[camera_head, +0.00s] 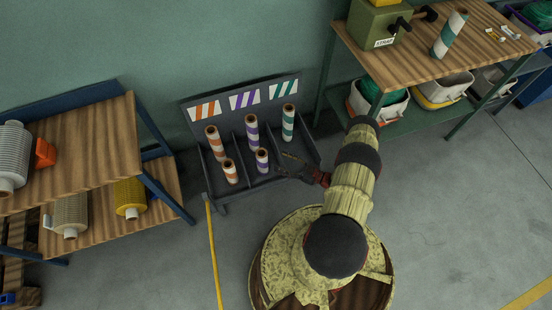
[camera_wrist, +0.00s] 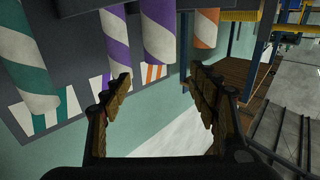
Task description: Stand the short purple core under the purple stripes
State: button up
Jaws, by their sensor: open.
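The short purple core (camera_head: 262,161), white with purple stripes, stands upright in the middle compartment of the dark rack (camera_head: 221,193). It is in front of the tall purple core (camera_head: 251,137), under the purple-striped label (camera_head: 244,100). My gripper (camera_head: 284,166) is open and empty, just right of the short core, apart from it, at the green compartment. In the wrist view, which looks upside down, the gripper (camera_wrist: 160,82) shows nothing between its fingers. The short purple core (camera_wrist: 157,38) shows beyond them, with the purple label behind.
Tall and short orange cores (camera_head: 230,172) stand in the left compartment, and a green core (camera_head: 288,122) in the right one. A wooden shelf unit (camera_head: 90,135) is at left. The floor in front is clear.

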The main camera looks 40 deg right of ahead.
jog(key=w+d+r+n+g+h, duration=0.1)
jog(key=w+d+r+g+h, duration=0.15)
jog(key=w+d+r, duration=0.55)
jog(key=w+d+r+g+h, duration=0.1)
jog(key=w+d+r+h, duration=0.35)
jog(key=w+r, duration=0.7)
jog(key=w+a+r+m+g+h, duration=0.1)
jog(key=w+r+h, duration=0.1)
jog(key=r, duration=1)
jog(key=w+a+r+m+g+h, duration=0.1)
jog(key=w+r+h, duration=0.1)
jog(key=r, duration=1)
jog(key=s+a+r+m+g+h, duration=0.1)
jog(key=s+a+r+m, duration=0.1)
jog(key=s+a+r, duration=0.65)
jog(key=s+a+r+m+g, duration=0.1)
jog(key=s+a+r, duration=0.45)
jog(key=r, duration=0.55)
jog(key=s+a+g+y, duration=0.1)
jog(key=s+a, duration=0.5)
jog(key=s, duration=0.3)
jog(key=s+a+r+m+y, duration=0.1)
jog(key=s+a, duration=0.5)
jog(key=s, duration=0.3)
jog(key=s+a+r+g+y, duration=0.1)
jog(key=s+a, duration=0.5)
jog(key=s, duration=0.3)
jog(key=shift+s+a+r+m+g, duration=0.2)
jog(key=shift+s+a+m+g, duration=0.1)
jog(key=shift+m+g, duration=0.1)
